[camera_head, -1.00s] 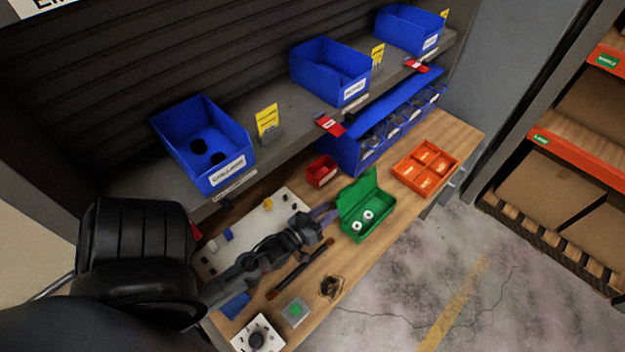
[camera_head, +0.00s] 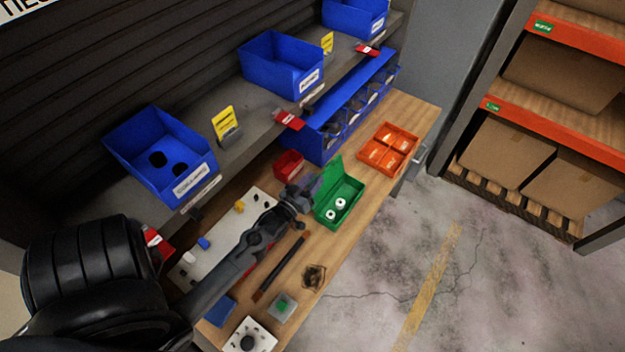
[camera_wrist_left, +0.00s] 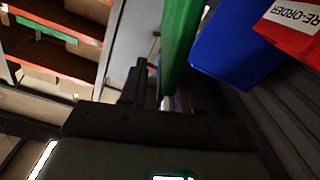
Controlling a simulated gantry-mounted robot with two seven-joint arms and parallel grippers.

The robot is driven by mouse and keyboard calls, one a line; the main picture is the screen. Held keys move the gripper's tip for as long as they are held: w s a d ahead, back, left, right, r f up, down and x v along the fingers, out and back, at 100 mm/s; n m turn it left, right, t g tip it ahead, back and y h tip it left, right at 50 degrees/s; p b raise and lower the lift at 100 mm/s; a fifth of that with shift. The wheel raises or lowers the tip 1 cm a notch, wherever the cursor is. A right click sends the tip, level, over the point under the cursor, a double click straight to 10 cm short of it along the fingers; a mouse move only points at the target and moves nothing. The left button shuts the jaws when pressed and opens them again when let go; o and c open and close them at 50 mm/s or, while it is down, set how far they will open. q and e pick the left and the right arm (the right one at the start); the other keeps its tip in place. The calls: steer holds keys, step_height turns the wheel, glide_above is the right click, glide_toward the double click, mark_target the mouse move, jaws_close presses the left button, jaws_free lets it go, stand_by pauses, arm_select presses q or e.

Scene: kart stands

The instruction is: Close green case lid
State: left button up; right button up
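The green case (camera_head: 341,208) sits on the wooden bench with two white round parts inside. Its green lid (camera_head: 328,181) stands raised along the case's back-left side. My left gripper (camera_head: 306,188) is just behind the lid, on its left, very close to it; I cannot tell whether they touch. In the left wrist view the lid (camera_wrist_left: 181,40) rises as a green panel just ahead of the dark gripper finger (camera_wrist_left: 136,82). The other finger is in shadow, so the opening is unclear. My right gripper is not in view.
An orange divided tray (camera_head: 388,149) lies right of the case, and a small red bin (camera_head: 288,163) behind it. Blue bins (camera_head: 281,65) stand on the shelf above. A dark rod (camera_head: 280,264) lies in front of my left arm. The floor at right is clear.

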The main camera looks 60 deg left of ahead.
arm_select(q)
steer(key=shift+w, duration=0.1)
steer(key=shift+c, duration=0.3)
jaws_close()
stand_by(1.2)
